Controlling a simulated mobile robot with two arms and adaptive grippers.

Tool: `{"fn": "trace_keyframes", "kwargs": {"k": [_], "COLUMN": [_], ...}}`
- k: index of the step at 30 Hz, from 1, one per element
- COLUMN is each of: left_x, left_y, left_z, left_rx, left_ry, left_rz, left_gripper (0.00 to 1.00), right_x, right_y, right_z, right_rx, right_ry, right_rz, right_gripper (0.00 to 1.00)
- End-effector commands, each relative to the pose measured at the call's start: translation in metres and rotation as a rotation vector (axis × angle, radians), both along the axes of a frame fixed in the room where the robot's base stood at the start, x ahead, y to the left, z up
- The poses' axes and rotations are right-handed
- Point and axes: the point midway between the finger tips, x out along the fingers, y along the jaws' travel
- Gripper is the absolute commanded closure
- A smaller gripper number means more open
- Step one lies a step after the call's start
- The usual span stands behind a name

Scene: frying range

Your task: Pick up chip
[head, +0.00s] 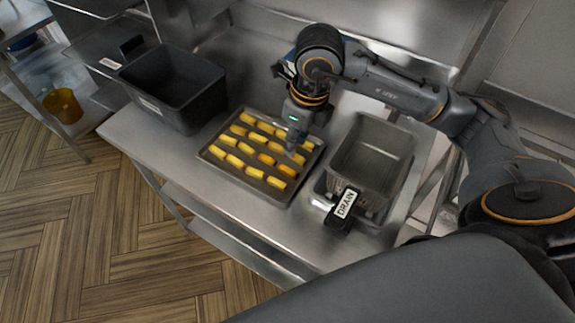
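Several yellow chips (247,148) lie in rows on a metal tray (215,154) on the steel table. My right gripper (291,150) points down over the right part of the tray, close to the chips there. Its fingers are small and partly hidden, so I cannot tell whether they are open or shut, or whether they touch a chip. My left gripper is not in view.
A black bin (172,88) stands left of the tray on the steel table (140,132). A grey metal basket (371,151) with a black "DRAIN" label (345,204) stands to the right. A shelf rack with an amber container (64,106) is at far left.

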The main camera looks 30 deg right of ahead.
Motion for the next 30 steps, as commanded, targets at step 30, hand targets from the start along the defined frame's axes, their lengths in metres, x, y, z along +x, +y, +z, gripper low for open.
{"fn": "trace_keyframes", "kwargs": {"k": [30], "left_x": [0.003], "left_y": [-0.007], "left_z": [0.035], "left_rx": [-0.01], "left_ry": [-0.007], "left_rz": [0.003], "left_gripper": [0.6], "right_x": [0.014], "right_y": [0.01], "right_z": [-0.107], "right_rx": [0.002], "right_ry": [0.0], "right_rz": [0.0], "right_gripper": [0.74]}}
